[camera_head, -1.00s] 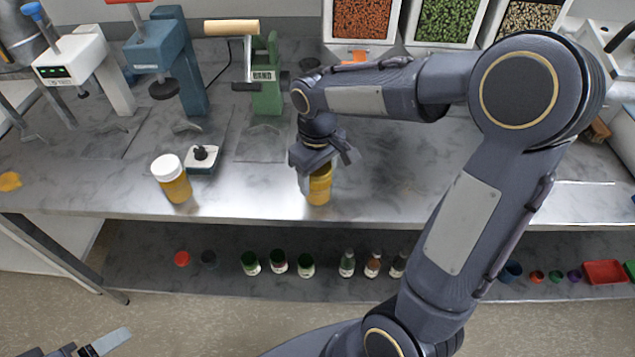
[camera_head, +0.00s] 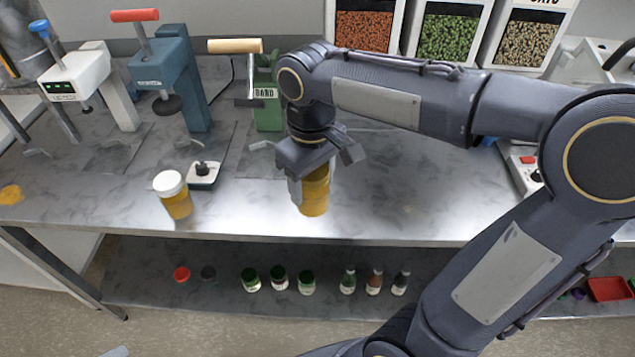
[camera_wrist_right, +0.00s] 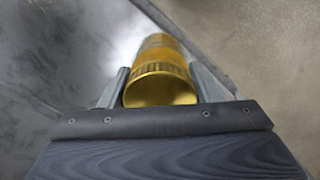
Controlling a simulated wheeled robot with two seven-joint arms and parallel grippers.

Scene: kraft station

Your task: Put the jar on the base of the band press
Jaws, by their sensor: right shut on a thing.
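A jar with amber contents (camera_head: 315,195) is held in my right gripper (camera_head: 308,178) near the front of the steel bench. In the right wrist view the jar (camera_wrist_right: 160,85) sits between the two fingers (camera_wrist_right: 160,88), its gold lid towards the camera. The jar appears to be raised above the bench top. The green band press (camera_head: 267,112), labelled BAND, stands behind and to the left of the gripper. Its base is a flat plate (camera_head: 255,160) on the bench, partly hidden by my right gripper. Only a small tip of my left arm shows at the bottom left edge.
A white-lidded amber jar (camera_head: 174,197) stands to the left, beside a small black-knobbed device (camera_head: 204,174). A blue press (camera_head: 172,75) and a white press (camera_head: 80,75) stand further left. Bins of pellets (camera_head: 445,40) line the back. Small bottles stand on the lower shelf.

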